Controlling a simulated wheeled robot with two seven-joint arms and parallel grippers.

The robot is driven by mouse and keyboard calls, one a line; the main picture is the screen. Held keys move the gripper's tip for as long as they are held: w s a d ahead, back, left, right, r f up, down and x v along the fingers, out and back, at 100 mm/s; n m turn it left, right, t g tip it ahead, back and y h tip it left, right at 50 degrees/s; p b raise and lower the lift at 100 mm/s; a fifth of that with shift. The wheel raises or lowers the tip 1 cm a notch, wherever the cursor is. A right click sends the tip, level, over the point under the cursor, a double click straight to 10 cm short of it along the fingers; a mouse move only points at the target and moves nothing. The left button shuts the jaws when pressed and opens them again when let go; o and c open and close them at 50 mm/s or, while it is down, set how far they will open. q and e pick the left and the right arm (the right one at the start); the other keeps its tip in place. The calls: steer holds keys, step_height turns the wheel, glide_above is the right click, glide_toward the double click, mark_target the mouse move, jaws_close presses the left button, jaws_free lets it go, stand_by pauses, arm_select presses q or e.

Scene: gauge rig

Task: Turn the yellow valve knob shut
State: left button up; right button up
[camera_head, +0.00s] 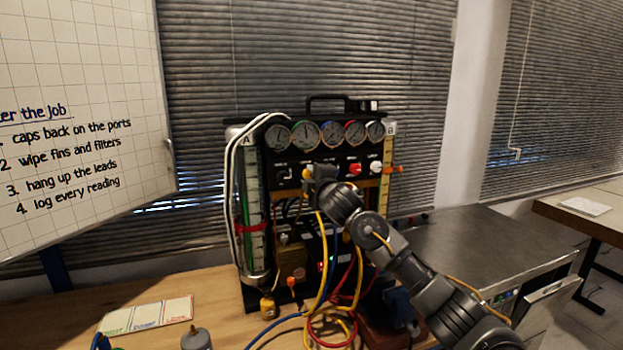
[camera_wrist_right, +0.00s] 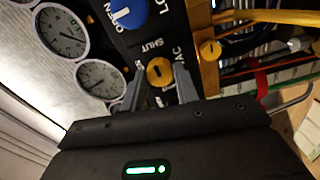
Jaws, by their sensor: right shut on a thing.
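The yellow valve knob (camera_head: 307,172) is on the dark front panel of the gauge rig (camera_head: 318,148), below the row of round gauges. In the right wrist view the yellow knob (camera_wrist_right: 160,70) sits between the two grey fingers of my right gripper (camera_wrist_right: 158,80), with SHUT lettering beside it. My right gripper (camera_head: 312,174) is shut on the knob, and its arm comes in from the lower right. The knob's exact pointer angle is too small to tell. My left gripper is not in view.
A blue knob (camera_wrist_right: 128,12) is beside the yellow one; a red knob (camera_head: 355,168) and a white knob (camera_head: 375,167) are to its right. Red, yellow and blue hoses (camera_head: 335,318) hang below. A whiteboard (camera_head: 75,100) is at left; a card (camera_head: 147,316) lies on the bench.

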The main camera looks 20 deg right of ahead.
stand_by(0.5)
steer(key=o, duration=1)
steer(key=shift+c, duration=0.2)
steer(key=shift+s+f, duration=0.15)
steer(key=shift+s, duration=0.35)
steer(key=s+b, duration=0.2)
steer(key=s, duration=0.7)
steer(key=shift+s+d+b, duration=0.3)
steer(key=shift+s+d, duration=0.1)
